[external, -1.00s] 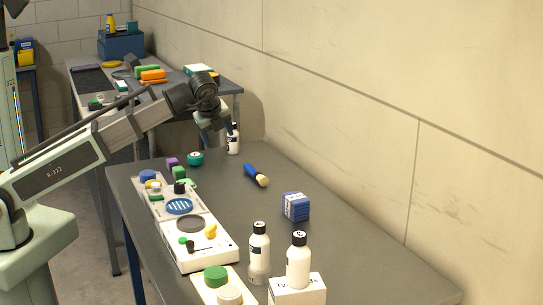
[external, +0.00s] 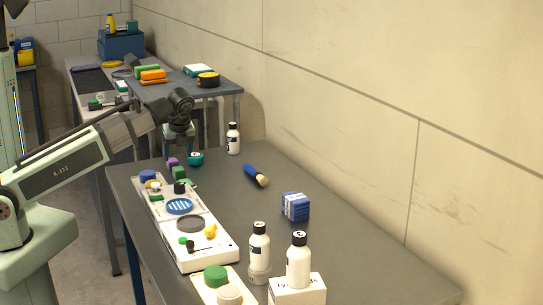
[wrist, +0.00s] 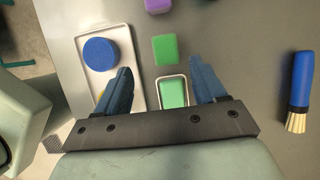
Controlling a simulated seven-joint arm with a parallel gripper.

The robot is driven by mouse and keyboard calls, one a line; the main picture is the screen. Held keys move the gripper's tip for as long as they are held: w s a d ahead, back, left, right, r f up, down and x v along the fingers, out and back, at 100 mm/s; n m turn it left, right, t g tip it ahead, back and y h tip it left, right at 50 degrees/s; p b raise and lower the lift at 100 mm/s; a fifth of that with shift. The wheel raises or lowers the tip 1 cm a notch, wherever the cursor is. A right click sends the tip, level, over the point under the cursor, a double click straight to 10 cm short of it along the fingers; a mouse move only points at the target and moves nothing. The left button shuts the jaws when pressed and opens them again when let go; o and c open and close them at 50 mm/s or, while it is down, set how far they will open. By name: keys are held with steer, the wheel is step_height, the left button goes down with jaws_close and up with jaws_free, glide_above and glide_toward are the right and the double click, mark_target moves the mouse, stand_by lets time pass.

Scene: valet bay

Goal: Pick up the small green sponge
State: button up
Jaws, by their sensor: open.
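Two small green blocks show in the wrist view. One green block (wrist: 165,49) lies bare on the grey bench, and the other green piece (wrist: 172,92) sits in a small white-rimmed dish (wrist: 159,84). I cannot tell for certain which is the sponge. In the external view a green block (external: 179,172) lies beside the far end of the white tray. My gripper (wrist: 160,66) is open and empty, its blue fingers on either side of the green pieces in the picture. In the external view my gripper (external: 178,142) hangs above the bench's far end, apart from the blocks.
A purple block (wrist: 158,5) lies beyond the bare green block. A white tray (wrist: 85,85) with a round blue sponge (wrist: 100,53) is on the left. A blue-handled brush (wrist: 300,85) lies right.

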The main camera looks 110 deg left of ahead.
mark_target(179, 168)
steer(key=shift+w+a+x, duration=0.15)
steer(key=shift+x, duration=1.85)
steer(key=shift+w+a+x, duration=0.1)
steer(key=shift+w+x, duration=0.05)
steer(key=shift+x, duration=1.8)
steer(key=shift+c, duration=0.2)
steer(key=c, duration=1)
steer(key=shift+r, duration=0.1)
